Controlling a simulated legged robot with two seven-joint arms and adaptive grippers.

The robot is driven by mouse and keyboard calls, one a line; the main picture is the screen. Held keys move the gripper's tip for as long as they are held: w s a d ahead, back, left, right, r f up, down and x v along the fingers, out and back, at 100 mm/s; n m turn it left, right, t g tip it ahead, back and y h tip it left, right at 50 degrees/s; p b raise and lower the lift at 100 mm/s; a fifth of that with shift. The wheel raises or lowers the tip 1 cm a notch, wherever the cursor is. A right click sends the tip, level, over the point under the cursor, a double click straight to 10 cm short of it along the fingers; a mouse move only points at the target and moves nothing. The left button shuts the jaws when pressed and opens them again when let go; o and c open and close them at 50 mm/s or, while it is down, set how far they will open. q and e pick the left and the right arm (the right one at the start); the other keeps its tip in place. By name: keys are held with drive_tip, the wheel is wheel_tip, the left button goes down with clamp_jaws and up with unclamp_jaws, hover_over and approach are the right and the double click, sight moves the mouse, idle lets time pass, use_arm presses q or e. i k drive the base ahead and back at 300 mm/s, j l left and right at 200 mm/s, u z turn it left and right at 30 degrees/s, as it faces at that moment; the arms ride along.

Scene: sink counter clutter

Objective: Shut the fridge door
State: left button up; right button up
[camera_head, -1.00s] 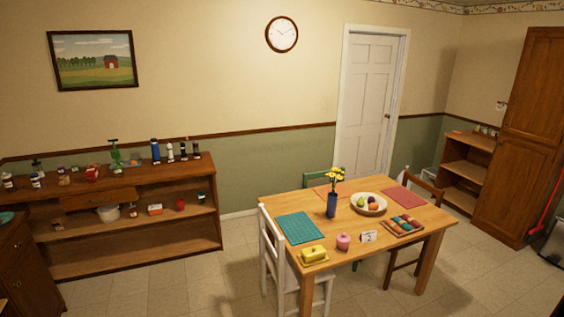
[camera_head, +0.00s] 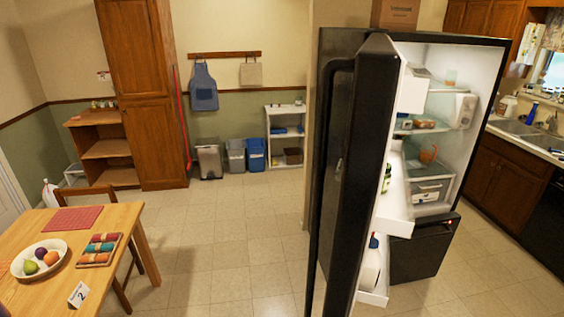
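A black fridge (camera_head: 493,42) stands at the right of the head view with its white, lit inside showing. Its door (camera_head: 345,170) is wide open, swung out toward me, with the long handle side facing left. White door shelves (camera_head: 396,200) hold a few bottles and cartons. Items sit on the inner shelves, and a black lower drawer (camera_head: 425,252) shows below the opening and looks pulled out. Neither of my grippers is in view.
A wooden table (camera_head: 128,212) with a fruit bowl (camera_head: 40,262) and a chair stands at the lower left. Open tiled floor (camera_head: 225,240) lies between table and fridge door. Bins, a white shelf and a tall wooden cabinet (camera_head: 148,100) line the back wall. A sink counter (camera_head: 512,140) is at the right.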

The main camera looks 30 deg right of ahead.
sight(383, 86)
drive_tip(key=i+z, duration=0.2)
drive_tip(key=z, duration=0.2)
drive_tip(key=i+z, duration=0.15)
drive_tip(key=z, duration=0.3)
drive_tip(key=i+j+z, duration=0.15)
drive_tip(key=z, duration=0.25)
drive_tip(key=i+j+z, duration=0.2)
drive_tip(key=z, duration=0.2)
drive_tip(key=i+j+z, duration=0.1)
drive_tip(key=z, duration=0.3)
drive_tip(key=j, duration=0.1)
